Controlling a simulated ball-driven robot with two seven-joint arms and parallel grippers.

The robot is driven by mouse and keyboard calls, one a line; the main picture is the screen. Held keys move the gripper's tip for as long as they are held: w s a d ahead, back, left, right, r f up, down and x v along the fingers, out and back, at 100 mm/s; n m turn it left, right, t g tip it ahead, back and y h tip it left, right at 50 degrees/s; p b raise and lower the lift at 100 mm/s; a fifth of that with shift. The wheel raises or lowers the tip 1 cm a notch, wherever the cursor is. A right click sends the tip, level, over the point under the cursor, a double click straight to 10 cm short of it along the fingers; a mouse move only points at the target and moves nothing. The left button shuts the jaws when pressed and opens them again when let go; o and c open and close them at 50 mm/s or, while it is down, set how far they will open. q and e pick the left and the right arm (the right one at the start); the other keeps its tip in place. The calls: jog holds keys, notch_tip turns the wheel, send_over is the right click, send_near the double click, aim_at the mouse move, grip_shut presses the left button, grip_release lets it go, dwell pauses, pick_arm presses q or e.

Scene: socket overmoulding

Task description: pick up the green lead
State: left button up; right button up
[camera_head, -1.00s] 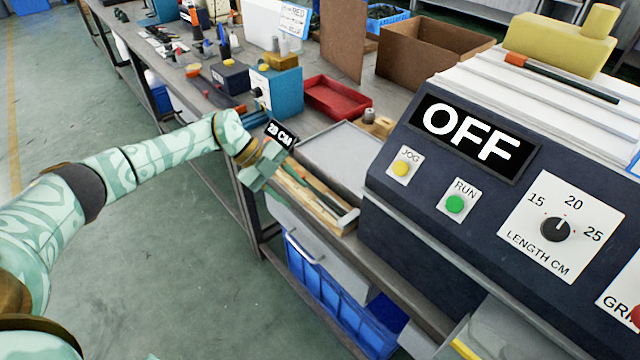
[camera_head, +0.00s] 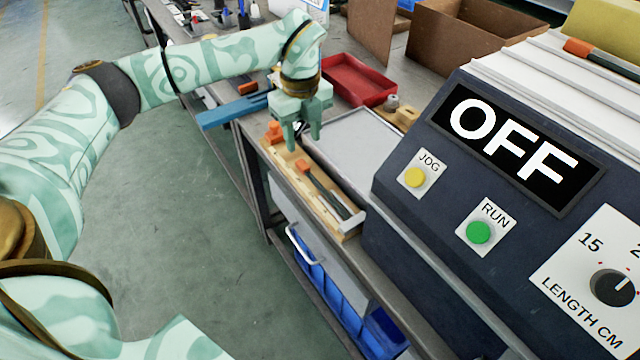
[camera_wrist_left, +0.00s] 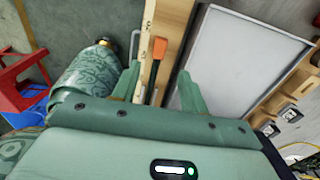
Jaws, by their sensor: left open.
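A wooden holder (camera_head: 345,231) sits at the bench's front edge, left of the machine. In it lies a thin dark lead (camera_head: 323,188) with an orange end (camera_head: 303,166); its colour is too dark to call green surely. A second orange end (camera_head: 273,131) shows at the holder's far end. My left gripper (camera_head: 303,142) points down, open and empty, over the holder's far part. In the left wrist view, an orange end (camera_wrist_left: 158,49) with a dark lead (camera_wrist_left: 151,95) lies between the parted fingers (camera_wrist_left: 160,88). My right gripper is not in view.
A grey metal tray (camera_head: 360,145) lies right of the holder. The dark machine (camera_head: 420,228) with its OFF display stands close on the right. A red tray (camera_head: 355,80) and a cardboard box (camera_head: 465,35) are behind. Blue bins (camera_head: 330,300) sit below the bench.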

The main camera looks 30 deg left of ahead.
aim_at(304, 166)
pick_arm(q)
notch_tip(304, 166, down, 3)
jog(key=shift+s+r+b, duration=0.1)
jog(key=shift+r+b, duration=0.1)
jog(key=shift+b, duration=0.15)
notch_tip(304, 166, down, 5)
jog(key=b, duration=0.3)
jog(key=shift+d, duration=0.1)
jog(key=shift+s+r, duration=0.1)
jog(key=shift+r, duration=0.05)
jog(key=shift+c, duration=0.3)
grip_shut()
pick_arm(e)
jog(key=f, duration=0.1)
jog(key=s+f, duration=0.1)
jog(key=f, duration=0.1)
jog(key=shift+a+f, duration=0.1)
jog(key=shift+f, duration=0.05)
